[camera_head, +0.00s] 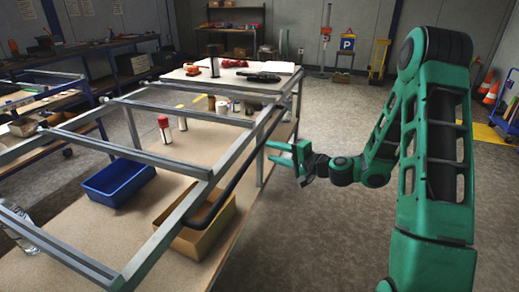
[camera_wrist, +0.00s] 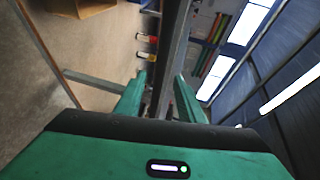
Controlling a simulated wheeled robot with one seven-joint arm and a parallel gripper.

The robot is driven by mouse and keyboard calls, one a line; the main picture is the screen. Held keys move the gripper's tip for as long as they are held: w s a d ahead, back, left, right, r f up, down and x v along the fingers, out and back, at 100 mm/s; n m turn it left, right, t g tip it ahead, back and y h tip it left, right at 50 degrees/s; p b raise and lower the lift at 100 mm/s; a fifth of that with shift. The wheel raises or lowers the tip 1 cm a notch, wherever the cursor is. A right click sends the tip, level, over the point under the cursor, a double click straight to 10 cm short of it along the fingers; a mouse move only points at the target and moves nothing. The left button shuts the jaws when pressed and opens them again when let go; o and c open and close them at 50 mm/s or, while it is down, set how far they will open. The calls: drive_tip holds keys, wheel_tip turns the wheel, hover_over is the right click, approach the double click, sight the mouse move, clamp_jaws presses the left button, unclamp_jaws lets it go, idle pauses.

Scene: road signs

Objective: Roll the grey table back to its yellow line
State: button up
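The grey table (camera_head: 225,158) is a long metal frame with a tan board, filling the left and middle of the head view. A dark rail (camera_head: 243,172) runs along its right side. My gripper (camera_head: 268,150) is at that rail, its two green fingers apart. In the wrist view the rail (camera_wrist: 172,45) passes between my fingers (camera_wrist: 162,98), with a narrow gap visible on the left finger's side. I cannot tell whether either finger touches it.
A blue bin (camera_head: 118,182), a cardboard box (camera_head: 195,238) and several small cans and bottles stand on the tan board. Open concrete floor (camera_head: 325,120) lies to the right. A blue parking sign (camera_head: 347,43), orange cones (camera_head: 490,92) and a yellow trolley (camera_head: 378,62) stand farther back.

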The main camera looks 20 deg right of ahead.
sight(258, 147)
drive_tip(key=x, duration=0.8)
drive_tip(key=shift+a, duration=0.1)
drive_tip(key=shift+c, duration=0.6)
